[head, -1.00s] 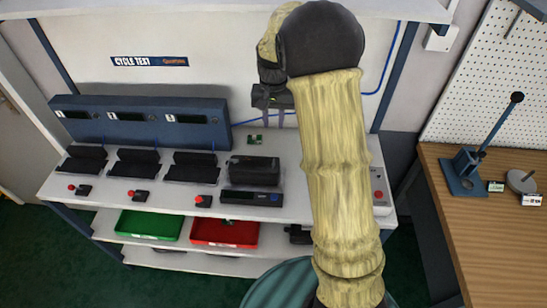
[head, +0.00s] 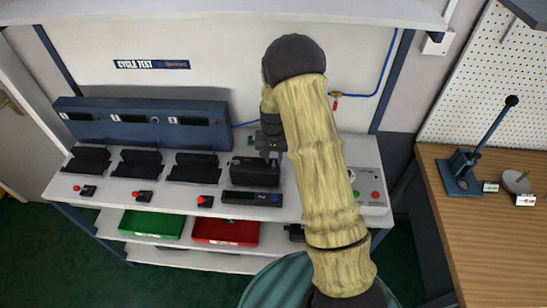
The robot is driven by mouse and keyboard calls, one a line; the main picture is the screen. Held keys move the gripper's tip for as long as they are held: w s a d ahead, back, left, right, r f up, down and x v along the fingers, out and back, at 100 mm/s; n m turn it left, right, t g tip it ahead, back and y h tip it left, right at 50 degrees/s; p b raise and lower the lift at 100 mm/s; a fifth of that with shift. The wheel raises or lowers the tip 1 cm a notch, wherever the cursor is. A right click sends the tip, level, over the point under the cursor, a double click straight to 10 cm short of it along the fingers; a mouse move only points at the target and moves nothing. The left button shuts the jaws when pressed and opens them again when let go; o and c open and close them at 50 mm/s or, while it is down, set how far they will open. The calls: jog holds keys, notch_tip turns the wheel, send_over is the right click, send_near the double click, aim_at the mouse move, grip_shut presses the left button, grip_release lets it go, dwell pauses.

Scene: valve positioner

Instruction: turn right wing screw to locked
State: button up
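A dark box-shaped device (head: 254,173), probably the valve positioner, sits on the white bench right of the three black cradles. The right wing screw cannot be made out; it is too small or hidden near my gripper. My gripper (head: 267,153) points down at the upper right of this device, close above or behind its top edge. Whether it touches the device cannot be told. Its fingers are small and dark here, so their opening is unclear.
A blue unit with displays (head: 143,122) stands behind the black cradles (head: 138,163). A blue-grey module (head: 251,198) lies in front of the device. A panel with buttons (head: 370,189) is at right. Green (head: 151,224) and red (head: 225,231) trays sit below.

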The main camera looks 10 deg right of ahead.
jog(key=shift+f, duration=0.75)
grip_shut()
